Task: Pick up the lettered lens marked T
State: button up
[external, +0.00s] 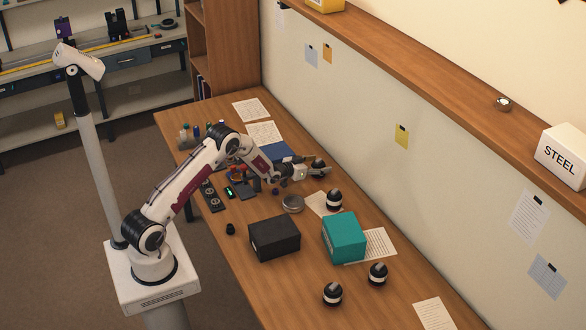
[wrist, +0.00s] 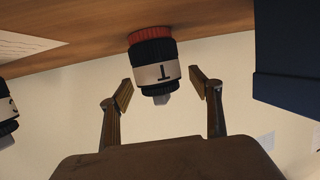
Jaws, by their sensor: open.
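The lens marked T (wrist: 152,52) is a black cylinder with a pale label band, a red ring at its table end and a small grey tip. It stands on the table, which shows at the top of the wrist view. My gripper (wrist: 162,90) is open, with one finger on each side of the lens's tip end; no firm contact shows. In the external view my gripper (external: 317,166) is at the far part of the table near the wall, and it partly hides a dark lens (external: 318,173) between its fingers.
Another lens (wrist: 6,110) shows at the wrist view's left edge. Similar lenses (external: 334,200) (external: 378,274) (external: 333,293) stand nearer on the table. A teal box (external: 344,237) and a black box (external: 274,238) stand mid-table. A dark blue object (wrist: 288,55) is at the wrist view's right.

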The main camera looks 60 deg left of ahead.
grip_shut()
jog(key=shift+r, duration=0.15)
jog(key=shift+r, duration=5)
